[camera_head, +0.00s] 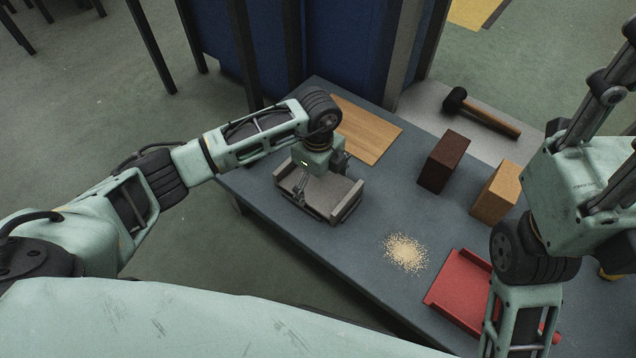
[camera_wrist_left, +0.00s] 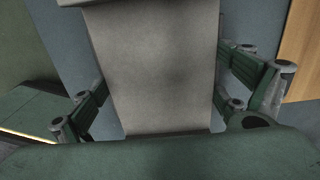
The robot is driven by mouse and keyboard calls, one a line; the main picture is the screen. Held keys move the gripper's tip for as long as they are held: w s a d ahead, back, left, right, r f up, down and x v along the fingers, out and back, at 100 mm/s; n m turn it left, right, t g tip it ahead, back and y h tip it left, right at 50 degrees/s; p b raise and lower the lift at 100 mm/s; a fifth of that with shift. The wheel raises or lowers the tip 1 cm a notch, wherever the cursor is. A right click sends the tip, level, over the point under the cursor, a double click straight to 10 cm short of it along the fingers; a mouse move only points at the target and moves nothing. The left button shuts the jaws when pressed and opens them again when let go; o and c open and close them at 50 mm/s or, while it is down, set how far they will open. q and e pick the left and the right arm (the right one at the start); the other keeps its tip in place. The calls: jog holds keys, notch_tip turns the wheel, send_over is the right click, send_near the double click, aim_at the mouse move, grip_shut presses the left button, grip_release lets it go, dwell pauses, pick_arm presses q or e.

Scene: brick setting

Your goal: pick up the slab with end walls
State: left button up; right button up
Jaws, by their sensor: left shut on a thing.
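The slab with end walls (camera_head: 333,201) is a grey piece with a raised wall at each end, at the left part of the dark table in the head view. My left gripper (camera_head: 316,188) is above it and shut on it, fingers on either side. In the left wrist view the slab's flat grey face (camera_wrist_left: 160,70) fills the middle, between the fingers of my left gripper (camera_wrist_left: 165,105). I cannot tell whether the slab touches the table. My right arm shows at the right in the head view, but its fingertips are not visible.
On the table (camera_head: 385,277) are a wooden board (camera_head: 368,132), a dark brown block (camera_head: 443,162), an orange-tan block (camera_head: 494,193), a pile of crumbs (camera_head: 406,253) and a red tray (camera_head: 460,287). A hammer (camera_head: 484,114) lies on a pale surface behind the blocks.

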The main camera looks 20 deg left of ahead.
pick_arm(q)
jog(key=shift+c, duration=0.8)
jog(key=shift+r, duration=0.2)
